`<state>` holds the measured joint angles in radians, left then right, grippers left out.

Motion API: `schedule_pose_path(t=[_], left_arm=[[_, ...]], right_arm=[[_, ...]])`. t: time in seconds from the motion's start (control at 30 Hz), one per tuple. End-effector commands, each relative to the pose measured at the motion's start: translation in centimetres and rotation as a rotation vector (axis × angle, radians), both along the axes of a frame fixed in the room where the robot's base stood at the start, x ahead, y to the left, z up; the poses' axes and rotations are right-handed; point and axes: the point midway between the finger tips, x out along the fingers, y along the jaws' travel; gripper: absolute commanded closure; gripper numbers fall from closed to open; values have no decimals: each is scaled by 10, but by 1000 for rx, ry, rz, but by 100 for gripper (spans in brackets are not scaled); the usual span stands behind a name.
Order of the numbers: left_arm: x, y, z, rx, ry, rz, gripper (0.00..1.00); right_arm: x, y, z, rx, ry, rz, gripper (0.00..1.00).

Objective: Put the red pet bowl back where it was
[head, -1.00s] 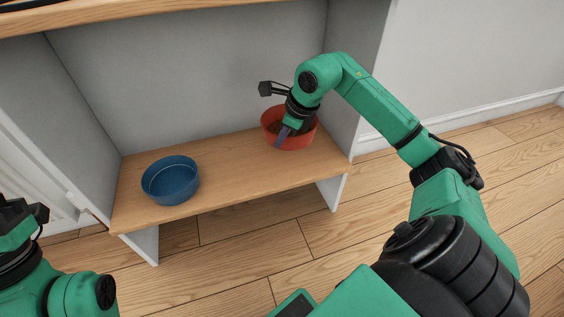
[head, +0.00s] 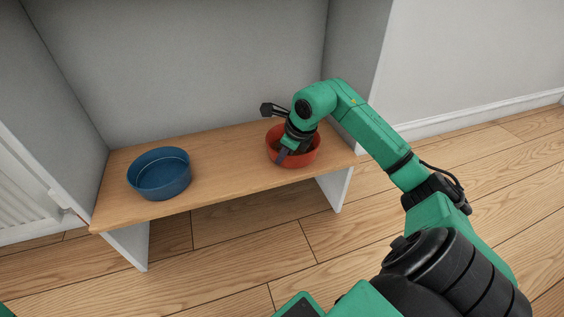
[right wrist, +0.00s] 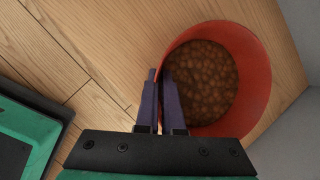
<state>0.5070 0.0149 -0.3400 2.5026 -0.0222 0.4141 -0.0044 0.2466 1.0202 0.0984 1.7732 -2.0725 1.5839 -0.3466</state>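The red pet bowl (head: 306,156) is at the right end of the wooden shelf and looks upright, seemingly resting on the board. In the right wrist view the red bowl (right wrist: 258,85) holds brown, pebble-like pieces. My right gripper (head: 286,155) reaches down at the bowl's front-left side. In the wrist view its two fingers (right wrist: 160,85) are close together around the bowl's wall, one inside and one outside, pinching the rim. Part of the bowl's near rim is hidden by the gripper. My left gripper is out of view.
A blue bowl (head: 160,190) stands on the left part of the wooden shelf (head: 225,180), with bare board between the bowls. Grey side panels and a back wall enclose the shelf. Wood floor lies in front, and a radiator (head: 25,200) is at left.

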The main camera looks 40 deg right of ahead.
Motion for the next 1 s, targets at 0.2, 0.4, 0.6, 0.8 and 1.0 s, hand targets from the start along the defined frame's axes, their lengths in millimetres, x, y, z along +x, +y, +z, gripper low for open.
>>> schedule_pose_path(t=[0.2, 0.4, 0.6, 0.8, 1.0], left_arm=[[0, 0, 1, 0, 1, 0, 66], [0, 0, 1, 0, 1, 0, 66], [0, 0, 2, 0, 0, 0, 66], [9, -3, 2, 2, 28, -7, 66], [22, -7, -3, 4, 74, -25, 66]], right_arm=[[-1, 0, 0, -1, 4, 0, 100], [-1, 0, 0, 0, 4, 0, 66], [0, 0, 1, 0, 3, 0, 66], [-9, -2, 25, -4, 3, 0, 66], [-30, -4, 72, -4, 5, 1, 66]])
